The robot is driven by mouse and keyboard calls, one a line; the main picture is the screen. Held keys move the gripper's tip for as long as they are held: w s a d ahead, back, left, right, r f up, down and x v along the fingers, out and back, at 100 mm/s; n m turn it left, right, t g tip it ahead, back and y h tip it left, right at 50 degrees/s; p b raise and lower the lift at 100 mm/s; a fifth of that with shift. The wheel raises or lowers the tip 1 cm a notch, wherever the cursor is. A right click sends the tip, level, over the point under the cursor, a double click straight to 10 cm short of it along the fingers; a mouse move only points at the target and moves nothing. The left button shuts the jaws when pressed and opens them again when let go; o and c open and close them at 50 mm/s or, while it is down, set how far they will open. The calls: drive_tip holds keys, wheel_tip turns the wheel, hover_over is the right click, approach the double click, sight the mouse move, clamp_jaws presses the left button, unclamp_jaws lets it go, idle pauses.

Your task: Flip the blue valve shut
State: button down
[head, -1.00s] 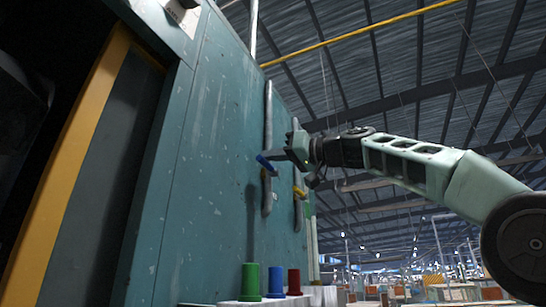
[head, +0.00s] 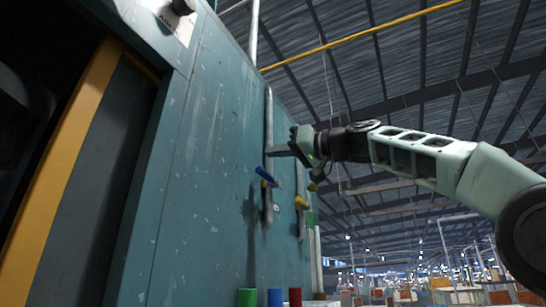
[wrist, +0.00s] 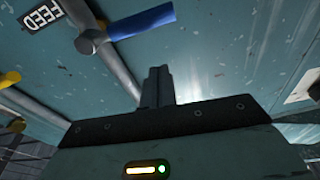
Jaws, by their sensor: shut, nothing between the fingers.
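The blue valve handle (head: 265,175) sits on a grey vertical pipe (head: 269,115) on the teal wall. In the head view it slants from upper left to lower right, across the pipe rather than along it. The wrist view shows the blue handle (wrist: 145,22) sticking out sideways from its grey valve body. My gripper (head: 270,153) is shut and empty, with its fingers pointing at the wall just above the blue handle. A small gap shows between them. In the wrist view the closed fingers (wrist: 157,80) stand apart from the handle.
A yellow valve handle (head: 301,202) is on a second pipe to the right. A FEED label (wrist: 41,16) is beside the blue valve. Green (head: 247,298), blue (head: 275,298) and red (head: 295,297) cylinders stand below. Open space lies to the right of the wall.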

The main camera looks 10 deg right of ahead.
drive_tip(key=b+v, duration=0.3)
drive_tip(key=v, duration=0.5)
drive_tip(key=shift+b, duration=0.35)
drive_tip(key=shift+d+f, duration=0.1)
drive_tip(key=shift+f, duration=0.05)
